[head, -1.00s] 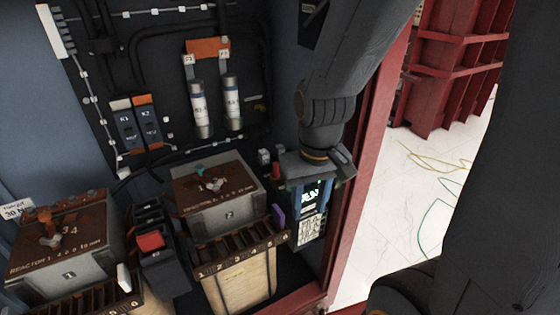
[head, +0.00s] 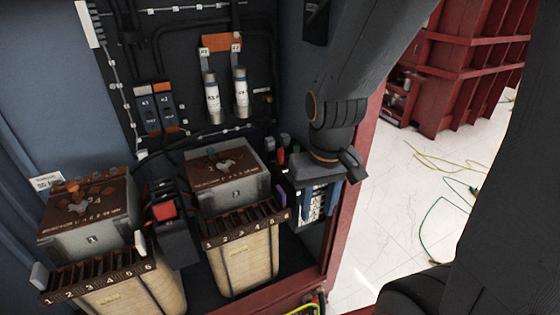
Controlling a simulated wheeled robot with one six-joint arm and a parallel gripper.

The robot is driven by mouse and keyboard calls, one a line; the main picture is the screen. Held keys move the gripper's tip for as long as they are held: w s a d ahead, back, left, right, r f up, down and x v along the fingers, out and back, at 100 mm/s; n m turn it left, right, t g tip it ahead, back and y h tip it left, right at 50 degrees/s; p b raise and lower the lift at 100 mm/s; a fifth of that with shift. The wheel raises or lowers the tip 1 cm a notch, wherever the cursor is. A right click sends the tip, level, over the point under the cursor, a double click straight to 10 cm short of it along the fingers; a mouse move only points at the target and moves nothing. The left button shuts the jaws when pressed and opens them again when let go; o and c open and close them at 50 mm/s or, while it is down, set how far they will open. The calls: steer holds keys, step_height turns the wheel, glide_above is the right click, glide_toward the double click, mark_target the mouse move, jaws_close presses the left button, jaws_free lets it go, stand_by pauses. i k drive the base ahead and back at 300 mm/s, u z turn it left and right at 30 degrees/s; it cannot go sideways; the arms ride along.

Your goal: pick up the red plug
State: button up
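The red plug (head: 281,156) is small and upright. The gripper is not touching the red plug. The plug's lower part is hard to make out.
Two reactor boxes, left (head: 88,222) and right (head: 228,175), stand above numbered slotted racks. A black unit with a red block (head: 164,210) sits between them. Fuses (head: 241,92) are on the back panel. The red cabinet frame (head: 350,200) is close right of my gripper.

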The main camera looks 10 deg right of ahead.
mark_target(280, 152)
steer(key=i, duration=0.35)
steer(key=z, duration=0.05)
steer(key=k, duration=1.65)
steer(key=u, duration=0.45)
steer(key=i, duration=1.55)
steer(key=z, duration=0.75)
